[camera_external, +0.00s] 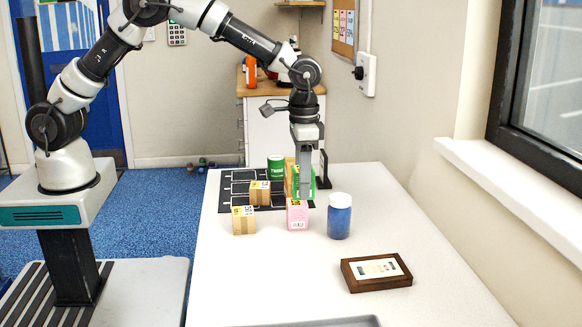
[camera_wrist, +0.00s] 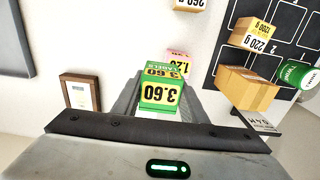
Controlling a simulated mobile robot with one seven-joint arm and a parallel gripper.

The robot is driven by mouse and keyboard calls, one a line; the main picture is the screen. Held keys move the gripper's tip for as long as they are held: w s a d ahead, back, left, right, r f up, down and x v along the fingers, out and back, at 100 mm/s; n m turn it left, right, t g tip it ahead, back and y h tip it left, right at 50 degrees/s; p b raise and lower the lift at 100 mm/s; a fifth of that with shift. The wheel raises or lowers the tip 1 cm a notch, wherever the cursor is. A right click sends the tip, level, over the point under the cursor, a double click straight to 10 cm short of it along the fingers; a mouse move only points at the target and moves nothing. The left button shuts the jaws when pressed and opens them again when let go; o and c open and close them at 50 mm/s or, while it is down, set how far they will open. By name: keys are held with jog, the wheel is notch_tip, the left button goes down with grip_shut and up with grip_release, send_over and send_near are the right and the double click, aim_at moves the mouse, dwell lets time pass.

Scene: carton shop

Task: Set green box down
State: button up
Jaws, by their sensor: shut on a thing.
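My gripper (camera_external: 304,190) points straight down over the table, just behind the pink box in the external view. It is shut on the green box (camera_wrist: 161,92), which shows between the two fingers in the wrist view with a yellow label reading 3.60. In the external view the green box (camera_external: 311,182) is mostly hidden behind a finger. Whether its underside touches the table cannot be told. The pink box (camera_external: 297,217) stands close by, and its label shows just beyond the green box in the wrist view (camera_wrist: 178,56).
A black mat with white lines (camera_external: 226,190) lies at the left back, with a green can (camera_external: 276,165) and a carton (camera_external: 260,193). Another carton (camera_external: 243,221) stands in front. A blue jar (camera_external: 340,216) stands right; a wooden frame (camera_external: 376,272) lies nearer. The front left table is clear.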

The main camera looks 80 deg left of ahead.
jog(key=w+a+b, duration=0.1)
jog(key=w+a, duration=0.8)
notch_tip(320, 180, down, 10)
jog(key=shift+s+b, duration=0.15)
jog(key=shift+b, duration=0.35)
jog(key=shift+f, duration=0.1)
jog(key=o, duration=1.1)
jog(key=shift+f, duration=0.1)
